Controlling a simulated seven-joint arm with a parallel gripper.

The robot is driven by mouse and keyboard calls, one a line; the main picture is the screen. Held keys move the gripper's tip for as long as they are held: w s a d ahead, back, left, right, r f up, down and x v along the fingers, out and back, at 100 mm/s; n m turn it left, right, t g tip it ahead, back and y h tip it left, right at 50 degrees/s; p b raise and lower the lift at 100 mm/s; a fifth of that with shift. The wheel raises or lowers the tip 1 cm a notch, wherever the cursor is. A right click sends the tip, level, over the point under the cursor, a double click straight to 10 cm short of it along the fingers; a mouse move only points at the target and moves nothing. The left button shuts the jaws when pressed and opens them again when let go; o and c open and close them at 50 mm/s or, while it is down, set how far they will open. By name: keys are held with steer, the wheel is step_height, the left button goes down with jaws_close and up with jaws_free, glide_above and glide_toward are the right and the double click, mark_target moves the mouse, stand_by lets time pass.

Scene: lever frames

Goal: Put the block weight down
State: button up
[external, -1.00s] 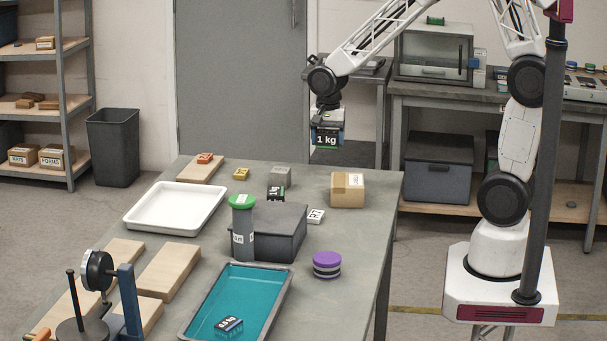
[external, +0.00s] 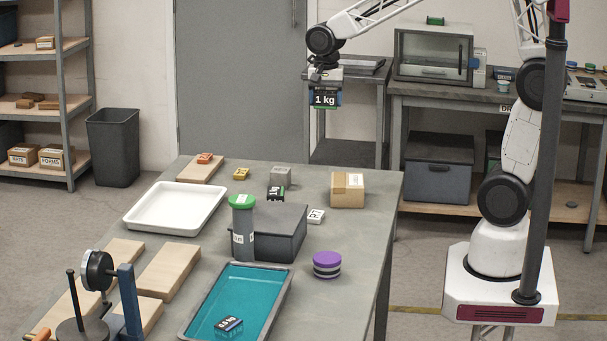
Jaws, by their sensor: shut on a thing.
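My gripper (external: 325,84) is shut on the block weight (external: 325,99), a dark block with a "1 kg" label and some green at its lower edge. It hangs upright in the air beyond the far edge of the grey table (external: 350,225), clear of any surface. A second block weight (external: 229,326), marked 0.5 kg, lies in the teal-lined tray (external: 262,290) near the front. Another small dark block with a white marking (external: 276,194) sits on the table near a grey cube.
On the table are a white tray (external: 140,222), a dark grey box (external: 285,235), a green-capped cylinder (external: 243,228), a cardboard box (external: 347,190) and a purple-topped round stack (external: 327,265). Wooden boards and a gauge stand fill the front left. The table's right side has bare room.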

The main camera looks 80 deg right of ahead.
steer(key=w+a+n, duration=0.2)
steer(key=w+a, duration=0.2)
steer(key=a, duration=0.4)
steer(key=w+a+n, duration=0.2)
steer(key=w+a, duration=0.3)
steer(key=a, duration=0.3)
steer(key=shift+r+n, duration=0.4)
steer(key=w+a+n, duration=0.2)
steer(key=a+n, duration=0.6)
steer(key=a, duration=2.8)
steer(key=s+a+n, duration=0.2)
steer(key=s+a, duration=0.2)
steer(key=a, duration=0.6)
steer(key=s+a+n, duration=0.2)
steer(key=s+a, duration=0.1)
steer(key=a, duration=0.7)
step_height(320, 180, down, 12)
steer(key=shift+s, duration=0.25)
glide_above(247, 303)
steer(key=shift+f, duration=3.05)
steer(key=shift+f, duration=0.1)
steer(key=shift+f, duration=1.8)
